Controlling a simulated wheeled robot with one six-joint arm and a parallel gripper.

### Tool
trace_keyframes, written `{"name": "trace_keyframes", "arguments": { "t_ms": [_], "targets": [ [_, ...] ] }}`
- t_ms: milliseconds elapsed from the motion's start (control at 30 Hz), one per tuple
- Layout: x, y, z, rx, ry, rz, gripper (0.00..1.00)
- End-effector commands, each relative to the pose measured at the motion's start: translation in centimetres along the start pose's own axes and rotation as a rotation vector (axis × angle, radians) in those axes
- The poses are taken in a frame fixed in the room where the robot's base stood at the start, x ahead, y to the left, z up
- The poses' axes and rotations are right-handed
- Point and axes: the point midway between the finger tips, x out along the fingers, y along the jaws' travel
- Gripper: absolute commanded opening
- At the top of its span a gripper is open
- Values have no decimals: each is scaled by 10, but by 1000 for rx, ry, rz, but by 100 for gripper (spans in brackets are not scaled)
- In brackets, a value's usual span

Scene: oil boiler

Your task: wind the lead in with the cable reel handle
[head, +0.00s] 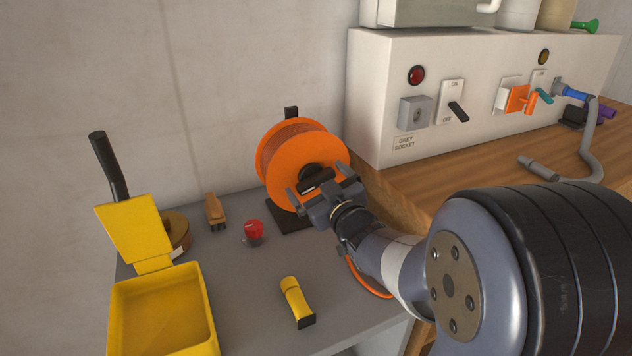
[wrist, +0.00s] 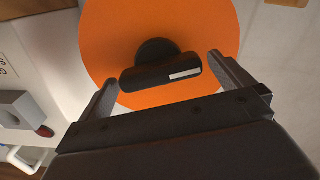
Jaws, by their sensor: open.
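The orange cable reel (head: 288,148) stands on a black base on the grey bench, with its disc face toward my arm. Its black handle (wrist: 160,72) sits at the disc's hub in the wrist view, a dark bar with a pale strip. My gripper (head: 320,182) is open in front of the reel. In the wrist view my gripper (wrist: 160,75) has one finger on each side of the handle, apart from it. The orange lead (head: 368,282) shows on the bench below my arm, mostly hidden by it.
A yellow dustpan-like tray (head: 160,310), a yellow torch-like object (head: 296,302), a red-topped item (head: 253,231) and a wooden brush or block (head: 214,212) lie on the bench (head: 240,285). The white switch panel (head: 380,100) stands to the right, on a raised wooden worktop (head: 450,192).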

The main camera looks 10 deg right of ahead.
Motion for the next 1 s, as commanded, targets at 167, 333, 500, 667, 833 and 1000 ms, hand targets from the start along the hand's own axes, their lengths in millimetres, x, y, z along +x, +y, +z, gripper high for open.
{"name": "trace_keyframes", "arguments": {
  "t_ms": [167, 333, 500, 667, 833, 1000],
  "targets": [
    [9, 0, 0, -1, -1, 0, 100],
    [9, 0, 0, -1, -1, 0, 100],
    [9, 0, 0, 0, 0, 0, 92],
    [9, 0, 0, 0, 0, 0, 79],
    [9, 0, 0, 0, 0, 0, 65],
    [9, 0, 0, 7, 0, 0, 59]
  ]
}}
